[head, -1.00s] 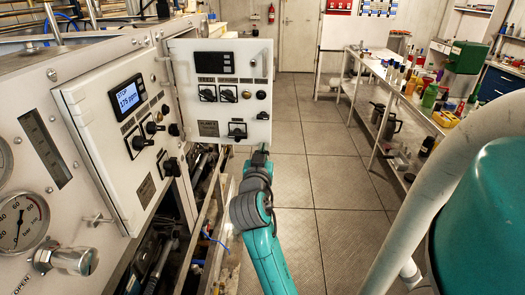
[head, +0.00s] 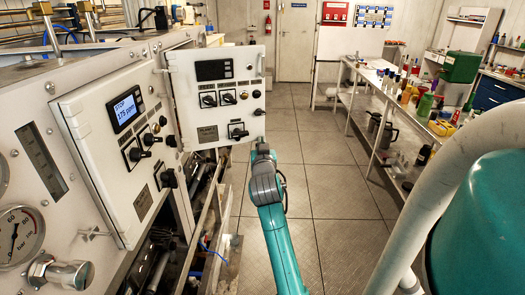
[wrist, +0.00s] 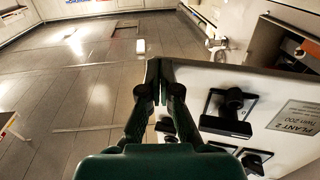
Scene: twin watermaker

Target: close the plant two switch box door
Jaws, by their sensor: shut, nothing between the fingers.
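The plant two switch box door (head: 228,112) is a pale panel with a small dark display, several black knobs and a yellow knob. It stands open, swung out from the cabinet front, with its face towards the head camera. In the wrist view, the door (wrist: 215,78) fills the right side, with a label reading "PLANT" and black knobs. My gripper (wrist: 157,88) is shut and empty at the door's free edge; I cannot tell whether it touches. In the head view, my gripper (head: 262,150) is just below the door's lower right corner.
A nearer switch box (head: 105,150) with a lit display stands at left, beside a pressure gauge (head: 18,236). Pipes and rails run below the boxes. A bench (head: 375,95) with bottles stands at right. The tiled floor (head: 330,200) between is clear.

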